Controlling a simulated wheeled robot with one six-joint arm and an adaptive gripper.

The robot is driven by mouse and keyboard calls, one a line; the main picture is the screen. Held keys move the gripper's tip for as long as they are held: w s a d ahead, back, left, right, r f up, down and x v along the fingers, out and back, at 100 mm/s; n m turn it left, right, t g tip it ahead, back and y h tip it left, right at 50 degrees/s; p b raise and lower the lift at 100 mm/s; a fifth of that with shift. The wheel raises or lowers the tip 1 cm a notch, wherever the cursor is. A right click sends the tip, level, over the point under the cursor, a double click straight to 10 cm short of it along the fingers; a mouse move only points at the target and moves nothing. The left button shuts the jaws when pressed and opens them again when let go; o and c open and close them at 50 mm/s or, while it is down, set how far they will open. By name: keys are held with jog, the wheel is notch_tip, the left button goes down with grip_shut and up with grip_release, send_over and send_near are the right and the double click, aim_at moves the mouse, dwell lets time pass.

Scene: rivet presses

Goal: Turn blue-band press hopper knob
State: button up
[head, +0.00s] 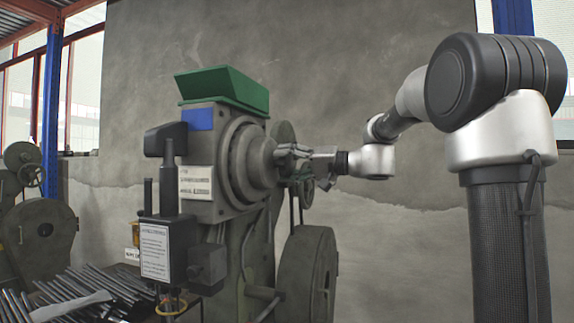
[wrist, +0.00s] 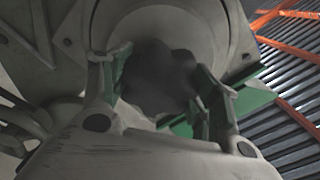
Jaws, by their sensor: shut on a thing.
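The blue-band press (head: 228,160) stands in the middle of the head view. It has a blue band (head: 198,119) near its top and a green hopper (head: 222,88) above. A round stepped hub faces right on its side. My gripper (head: 280,152) reaches in from the right at this hub. In the wrist view a dark, lobed hopper knob (wrist: 160,78) sits at the centre of the round hub. The fingers of my gripper (wrist: 158,70) are on either side of it and shut on it. In the head view the knob is hidden by the fingers.
A handwheel (head: 306,190) and a large dark wheel (head: 311,272) are below my gripper. Metal rods (head: 85,290) lie at the lower left, near another machine (head: 38,225). A grey wall (head: 380,60) stands behind.

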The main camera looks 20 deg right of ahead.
jog(key=shift+f+n, duration=0.1)
jog(key=shift+n, duration=0.8)
jog(key=o, duration=1)
jog(key=v, duration=1.2)
